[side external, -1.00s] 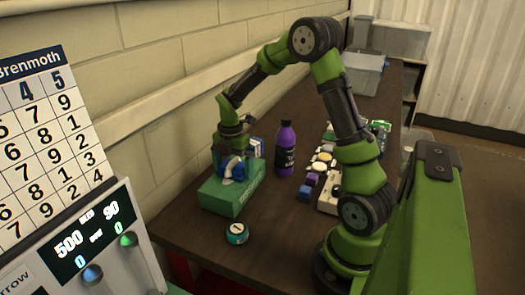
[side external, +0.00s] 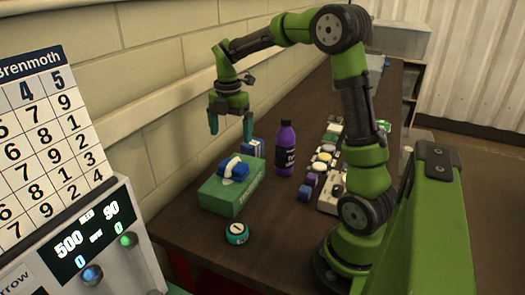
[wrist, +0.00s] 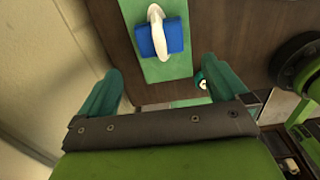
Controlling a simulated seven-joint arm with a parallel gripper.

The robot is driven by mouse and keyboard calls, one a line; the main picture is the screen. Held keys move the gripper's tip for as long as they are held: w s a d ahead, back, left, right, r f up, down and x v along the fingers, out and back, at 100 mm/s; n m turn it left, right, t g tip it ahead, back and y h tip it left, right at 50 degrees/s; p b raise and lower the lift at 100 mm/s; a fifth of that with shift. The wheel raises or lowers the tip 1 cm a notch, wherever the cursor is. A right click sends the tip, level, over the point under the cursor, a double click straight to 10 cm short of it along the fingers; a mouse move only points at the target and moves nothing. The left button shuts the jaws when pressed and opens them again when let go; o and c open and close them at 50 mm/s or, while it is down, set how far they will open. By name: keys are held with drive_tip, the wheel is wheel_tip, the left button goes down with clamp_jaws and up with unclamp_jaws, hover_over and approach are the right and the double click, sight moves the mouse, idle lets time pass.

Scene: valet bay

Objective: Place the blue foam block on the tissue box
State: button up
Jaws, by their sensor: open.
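The blue foam block (side external: 236,170) lies on top of the green tissue box (side external: 217,198), by the white tissue (side external: 229,172) that sticks up from it. In the wrist view the block (wrist: 172,38) sits on the box top (wrist: 178,70), with the white tissue (wrist: 156,28) over part of it. My gripper (side external: 230,130) is open and empty. It is above and behind the box, clear of the block. In the wrist view its two teal fingers (wrist: 178,92) are spread wide with nothing between them.
A purple bottle (side external: 285,150) stands right of the box. A teal round tin (side external: 237,233) sits in front of it. A blue and white item (side external: 253,147) stands behind the box. Several small items and a pale power strip (side external: 329,199) lie to the right. The wall runs close on the left.

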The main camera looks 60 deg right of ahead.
drive_tip(key=s+a+r+m+t+y, duration=0.1)
drive_tip(key=s+a+r+m+t, duration=0.1)
drive_tip(key=s+a+m, duration=0.5)
drive_tip(key=s+a+r+m+t+y, duration=0.1)
drive_tip(key=s+a+r+m+t, duration=0.2)
drive_tip(key=a+m, duration=0.8)
drive_tip(key=s+m+t, duration=0.2)
drive_tip(key=s+m, duration=0.2)
drive_tip(key=shift+s+a+r, duration=0.15)
drive_tip(key=shift+s+r, duration=0.1)
drive_tip(key=shift+r, duration=0.05)
